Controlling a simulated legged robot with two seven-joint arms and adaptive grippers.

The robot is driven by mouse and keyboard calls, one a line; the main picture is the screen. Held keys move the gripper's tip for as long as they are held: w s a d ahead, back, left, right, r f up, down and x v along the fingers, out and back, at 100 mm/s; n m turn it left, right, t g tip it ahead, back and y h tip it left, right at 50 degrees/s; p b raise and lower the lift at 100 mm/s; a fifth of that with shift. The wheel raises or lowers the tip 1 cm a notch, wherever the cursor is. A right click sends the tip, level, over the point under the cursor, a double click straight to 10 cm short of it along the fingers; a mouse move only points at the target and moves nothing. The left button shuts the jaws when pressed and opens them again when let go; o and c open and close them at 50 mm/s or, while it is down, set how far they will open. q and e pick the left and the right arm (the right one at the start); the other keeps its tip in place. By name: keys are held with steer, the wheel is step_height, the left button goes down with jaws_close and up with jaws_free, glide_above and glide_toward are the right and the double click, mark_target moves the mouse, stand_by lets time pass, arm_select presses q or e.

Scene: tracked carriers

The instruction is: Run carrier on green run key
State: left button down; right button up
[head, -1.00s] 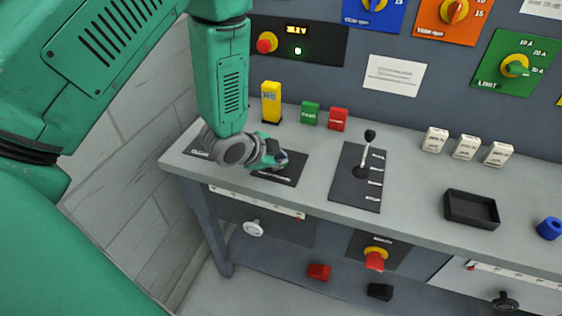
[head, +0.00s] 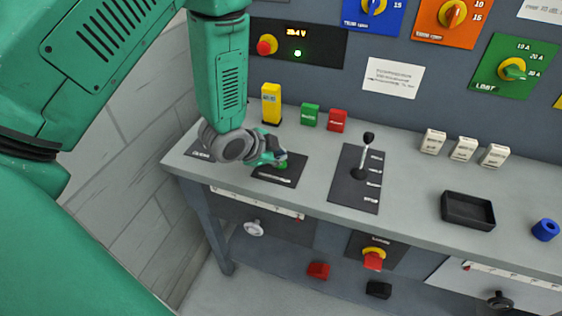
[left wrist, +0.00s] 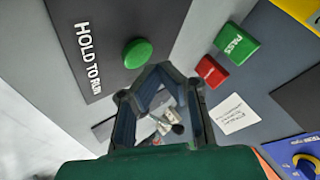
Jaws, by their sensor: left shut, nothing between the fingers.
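The green run key is a round button (head: 283,165) on a black plate (head: 275,177) at the left of the bench. In the left wrist view the green button (left wrist: 137,53) shows whole beside the words HOLD TO RUN. My left gripper (head: 280,157) is shut and empty, with its tips close by the button in the head view. In the left wrist view its fingers (left wrist: 158,72) point just below and right of the button. I cannot tell whether they touch it. My right gripper is in neither view. No carrier is clearly visible.
Behind the key stand a yellow block (head: 271,103), a green PASS block (head: 310,115) and a red block (head: 337,120). A black lever (head: 365,155) rises to the right. A black tray (head: 467,211) and blue ring (head: 545,230) lie farther right.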

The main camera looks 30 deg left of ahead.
arm_select(q)
step_height(320, 180, up, 5)
steer(key=p, duration=0.4)
stand_by(0.4)
stand_by(1.9)
